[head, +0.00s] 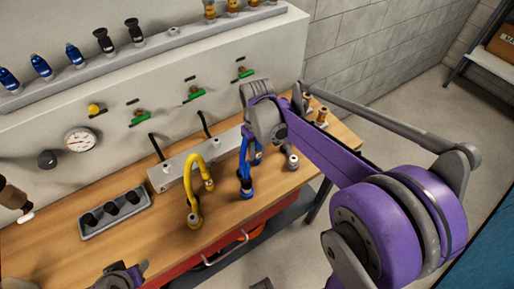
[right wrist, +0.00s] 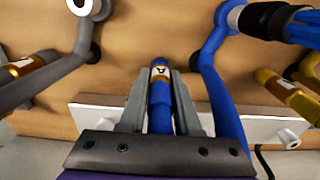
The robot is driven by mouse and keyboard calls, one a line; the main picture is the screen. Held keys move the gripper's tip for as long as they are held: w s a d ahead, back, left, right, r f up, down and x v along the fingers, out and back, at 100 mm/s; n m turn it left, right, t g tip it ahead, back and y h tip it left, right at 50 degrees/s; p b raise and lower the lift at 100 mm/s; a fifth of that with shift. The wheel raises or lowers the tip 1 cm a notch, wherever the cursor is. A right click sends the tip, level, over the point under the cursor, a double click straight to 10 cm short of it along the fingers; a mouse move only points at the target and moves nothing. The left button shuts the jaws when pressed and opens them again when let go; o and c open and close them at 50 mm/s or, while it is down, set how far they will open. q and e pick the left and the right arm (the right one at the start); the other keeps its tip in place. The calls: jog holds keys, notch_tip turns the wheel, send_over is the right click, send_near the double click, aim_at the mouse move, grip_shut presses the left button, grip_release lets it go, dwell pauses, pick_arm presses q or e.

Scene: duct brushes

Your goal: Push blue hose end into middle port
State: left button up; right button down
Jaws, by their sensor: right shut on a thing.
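The blue hose (head: 244,172) rises from a fitting on the wooden bench, and its end is at my right gripper (head: 257,153). The grey manifold bar (head: 184,168) lies on the bench behind the hoses. My right arm and gripper hide its right part, and I cannot make out the middle port. Part of my left gripper (head: 122,277) shows at the bottom left; its jaws are unclear.
A yellow hose (head: 188,190) arches left of the blue one. A grey hose fitting (head: 292,162) stands to the right. A grey tray (head: 88,234) holds black parts. A gauge (head: 80,140) and green-handled valves (head: 195,94) are on the wall panel. The bench's front left is clear.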

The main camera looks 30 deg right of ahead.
pick_arm(q)
jog(key=shift+w+r+p, duration=0.25)
jog(key=shift+r+p, duration=0.3)
jog(key=shift+r, duration=0.2)
jog(key=shift+w+r+p, duration=0.25)
jog(key=shift+r+p, duration=0.25)
jog(key=shift+r, duration=0.25)
jog(key=shift+w+r+p, duration=0.25)
jog(key=shift+r+p, duration=0.3)
jog(key=shift+r, duration=0.2)
pick_arm(e)
jog(key=shift+r, duration=3.05)
